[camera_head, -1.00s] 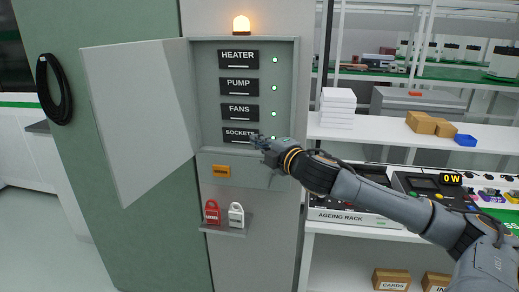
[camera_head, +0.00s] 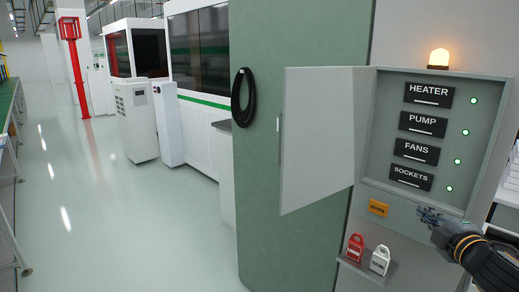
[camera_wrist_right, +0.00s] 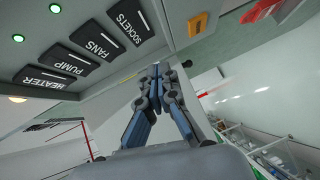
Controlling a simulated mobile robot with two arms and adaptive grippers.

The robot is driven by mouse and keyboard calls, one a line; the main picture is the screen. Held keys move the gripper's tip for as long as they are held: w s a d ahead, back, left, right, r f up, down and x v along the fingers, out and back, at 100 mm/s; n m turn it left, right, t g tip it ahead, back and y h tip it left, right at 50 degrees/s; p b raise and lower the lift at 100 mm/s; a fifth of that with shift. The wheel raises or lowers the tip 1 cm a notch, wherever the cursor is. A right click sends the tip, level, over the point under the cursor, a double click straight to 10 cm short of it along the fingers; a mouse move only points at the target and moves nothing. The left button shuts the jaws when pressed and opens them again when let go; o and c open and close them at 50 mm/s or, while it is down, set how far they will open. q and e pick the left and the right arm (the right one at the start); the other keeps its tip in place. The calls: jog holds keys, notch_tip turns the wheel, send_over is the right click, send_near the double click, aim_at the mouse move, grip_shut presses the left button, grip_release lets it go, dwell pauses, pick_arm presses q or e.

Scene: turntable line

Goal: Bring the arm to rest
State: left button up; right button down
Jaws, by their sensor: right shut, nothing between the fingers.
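My right gripper (camera_head: 430,216) is at the lower right in the head view, in front of the cabinet's lower edge, below the SOCKETS switch (camera_head: 411,178). Its fingers are together and empty; they also show closed in the wrist view (camera_wrist_right: 160,76). My left gripper is in neither view. The open cabinet (camera_head: 386,120) holds the HEATER (camera_head: 429,94), PUMP (camera_head: 423,124), FANS (camera_head: 416,151) and SOCKETS switches, with a green light beside each.
The cabinet door (camera_head: 318,135) stands open to the left. An amber beacon (camera_head: 438,59) glows on top. A red padlock (camera_head: 355,248) and a white padlock (camera_head: 380,260) sit on a small shelf below. The floor at left is clear.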

jog(key=s+a+f+m+g, duration=0.2)
jog(key=s+a+f, duration=0.15)
jog(key=f, duration=0.35)
jog(key=s+a+f+m+g, duration=0.2)
jog(key=s+f, duration=0.2)
jog(key=f, duration=0.4)
jog(key=s+a+f+m+g, duration=0.2)
jog(key=s+a+f, duration=0.15)
jog(key=f, duration=0.35)
jog(key=s+a+f+m+g+y, duration=0.1)
jog(key=s+a+f+m+g, duration=0.35)
jog(key=s, duration=0.55)
jog(key=s+a+f+m+g+y, duration=0.1)
jog(key=s+a+f+m+g, duration=0.15)
jog(key=s+a+f, duration=0.5)
jog(key=s+f+g, duration=0.1)
jog(key=s+f, duration=0.2)
jog(key=f, duration=1)
jog(key=s+f, duration=0.2)
jog(key=f, duration=1.1)
jog(key=s+d+f+g, duration=0.1)
jog(key=s+d+f, duration=0.1)
jog(key=s+f, duration=1.2)
jog(key=shift+s+d+f, duration=0.15)
jog(key=shift+s+f, duration=0.2)
jog(key=shift+s, duration=0.8)
